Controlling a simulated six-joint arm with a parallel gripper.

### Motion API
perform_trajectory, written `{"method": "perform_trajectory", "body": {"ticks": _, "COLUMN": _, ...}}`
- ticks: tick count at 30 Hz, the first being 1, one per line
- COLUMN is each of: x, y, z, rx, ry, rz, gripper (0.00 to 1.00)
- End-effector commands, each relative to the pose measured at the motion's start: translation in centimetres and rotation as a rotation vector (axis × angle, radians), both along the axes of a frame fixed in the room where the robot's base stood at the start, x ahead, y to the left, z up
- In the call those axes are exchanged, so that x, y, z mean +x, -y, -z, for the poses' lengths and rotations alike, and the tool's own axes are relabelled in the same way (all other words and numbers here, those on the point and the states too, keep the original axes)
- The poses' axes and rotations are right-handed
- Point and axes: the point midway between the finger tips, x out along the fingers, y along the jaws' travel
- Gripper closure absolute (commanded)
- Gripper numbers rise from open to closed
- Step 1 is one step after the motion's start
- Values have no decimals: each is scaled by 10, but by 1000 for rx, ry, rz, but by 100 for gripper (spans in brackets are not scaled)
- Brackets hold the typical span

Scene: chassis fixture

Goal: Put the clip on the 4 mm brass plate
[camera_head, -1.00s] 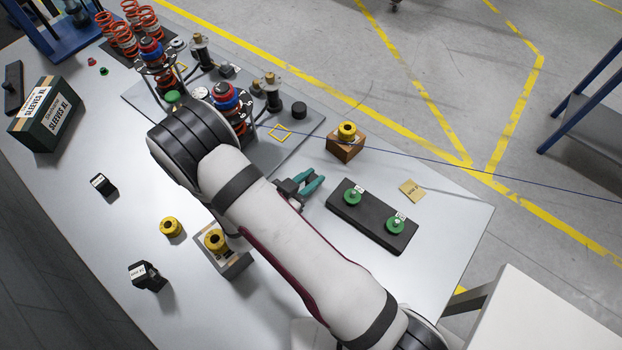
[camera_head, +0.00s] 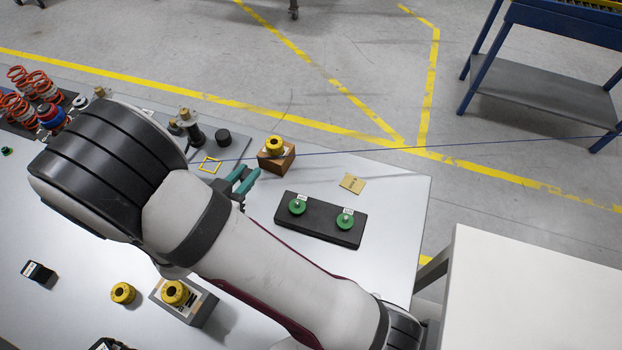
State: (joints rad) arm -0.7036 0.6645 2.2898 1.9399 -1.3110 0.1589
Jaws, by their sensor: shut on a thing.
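A small flat brass-coloured plate (camera_head: 351,183) lies on the table behind the black block. It has marks on it too small to read, so I cannot confirm that it is the 4 mm plate.
A black block (camera_head: 291,224) carries two green knobs. Yellow ring-shaped parts sit on a wooden block (camera_head: 287,162) and a grey block (camera_head: 201,311); another yellow part (camera_head: 123,292) stands alone. The right front tabletop is clear.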

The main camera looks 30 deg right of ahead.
Motion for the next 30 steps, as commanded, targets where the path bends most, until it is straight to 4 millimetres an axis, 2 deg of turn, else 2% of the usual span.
{"method": "perform_trajectory", "body": {"ticks": 5, "x": 38, "y": 42, "z": -11, "rx": 0, "ry": 3, "rz": -45, "gripper": 100}}
{"method": "perform_trajectory", "body": {"ticks": 10, "x": 79, "y": 112, "z": -25, "rx": -1, "ry": 2, "rz": -142, "gripper": 100}}
{"method": "perform_trajectory", "body": {"ticks": 13, "x": 91, "y": 159, "z": -32, "rx": 0, "ry": 1, "rz": -210, "gripper": 100}}
{"method": "perform_trajectory", "body": {"ticks": 16, "x": 89, "y": 204, "z": -35, "rx": 0, "ry": -1, "rz": -283, "gripper": 100}}
{"method": "perform_trajectory", "body": {"ticks": 20, "x": 67, "y": 254, "z": -37, "rx": 0, "ry": -1, "rz": -380, "gripper": 100}}
{"method": "perform_trajectory", "body": {"ticks": 23, "x": 35, "y": 286, "z": -34, "rx": 2, "ry": -1, "rz": -459, "gripper": 100}}
{"method": "perform_trajectory", "body": {"ticks": 25, "x": 3, "y": 303, "z": -31, "rx": 3, "ry": 0, "rz": -519, "gripper": 100}}
{"method": "perform_trajectory", "body": {"ticks": 27, "x": -32, "y": 311, "z": -27, "rx": 5, "ry": 0, "rz": -579, "gripper": 100}}
{"method": "perform_trajectory", "body": {"ticks": 30, "x": -82, "y": 312, "z": -22, "rx": 4, "ry": 4, "rz": -656, "gripper": 100}}
